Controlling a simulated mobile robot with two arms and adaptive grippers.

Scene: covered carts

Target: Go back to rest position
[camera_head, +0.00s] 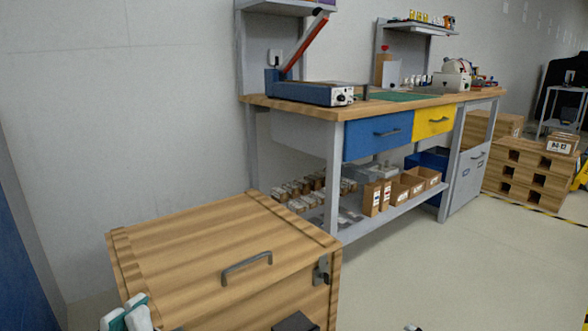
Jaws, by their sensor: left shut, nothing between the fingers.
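My left gripper (127,314), white and teal, is at the bottom left edge of the head view, in front of the wooden cart. Its fingers are shut and empty, and its lower part is cut off by the picture's edge. My right gripper cannot be made out; only a small pale and dark tip shows at the bottom edge, right of the middle.
A wooden cart (190,245) with a closed lid, grey handle (247,266) and metal latch (321,270) stands close in front. Behind it is a workbench (400,103) with blue and yellow drawers. Wooden pallets (525,175) stand far right. Floor (460,265) is clear at right.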

